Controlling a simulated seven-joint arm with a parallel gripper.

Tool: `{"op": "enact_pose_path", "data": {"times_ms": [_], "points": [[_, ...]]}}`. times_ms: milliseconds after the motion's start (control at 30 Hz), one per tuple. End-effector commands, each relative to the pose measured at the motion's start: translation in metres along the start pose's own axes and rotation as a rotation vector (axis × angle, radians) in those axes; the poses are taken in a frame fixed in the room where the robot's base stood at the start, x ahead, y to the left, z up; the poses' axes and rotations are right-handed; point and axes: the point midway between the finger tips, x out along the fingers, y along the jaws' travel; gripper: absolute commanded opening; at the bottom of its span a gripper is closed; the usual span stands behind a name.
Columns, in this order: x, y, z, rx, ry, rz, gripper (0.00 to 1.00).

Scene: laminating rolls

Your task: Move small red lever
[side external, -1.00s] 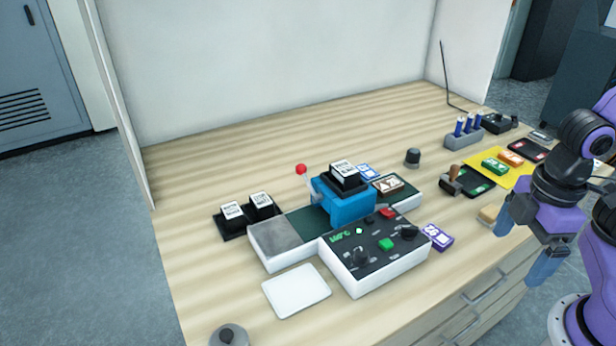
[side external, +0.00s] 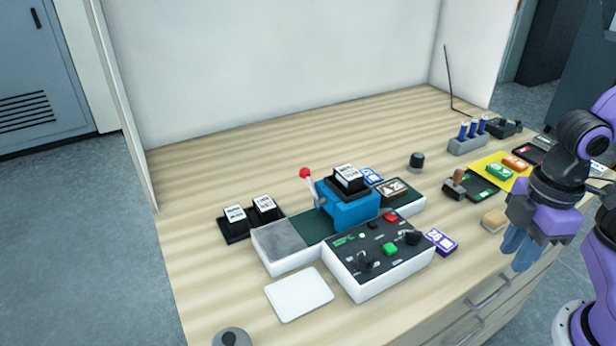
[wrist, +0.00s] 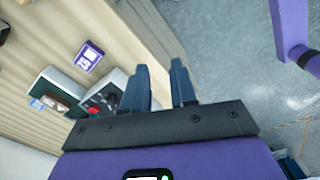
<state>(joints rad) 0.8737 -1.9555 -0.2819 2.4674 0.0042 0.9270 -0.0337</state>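A lever with a red ball knob (side external: 305,173) rises from the left side of the blue press (side external: 350,207), which stands on the machine at mid-table. A small red switch (side external: 390,217) sits on the black control panel (side external: 352,246) in front of it. In the wrist view the panel box (wrist: 117,82) is at left, partly behind a finger; I cannot make out the ball knob there.
A purple block (side external: 440,241) lies right of the panel box, and a white pad (side external: 299,293) lies in front. Stamps (side external: 249,216) stand at left. A yellow mat (side external: 497,165) with blocks and a pen holder (side external: 467,143) are at back right.

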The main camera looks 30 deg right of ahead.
Motion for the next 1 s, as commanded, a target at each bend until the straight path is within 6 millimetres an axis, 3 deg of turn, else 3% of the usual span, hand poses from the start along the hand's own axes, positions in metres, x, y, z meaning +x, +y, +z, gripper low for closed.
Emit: {"op": "enact_pose_path", "data": {"times_ms": [33, 67, 600, 1000], "points": [[-0.003, 0.003, -0.01, -0.01, 0.002, -0.001, 0.09], [-0.005, 0.006, -0.015, -0.018, 0.001, -0.002, 0.0], [-0.042, 0.08, -0.151, -0.24, 0.004, -0.023, 0.0], [-0.057, 0.151, -0.233, -0.414, 0.019, -0.038, 0.0]]}}
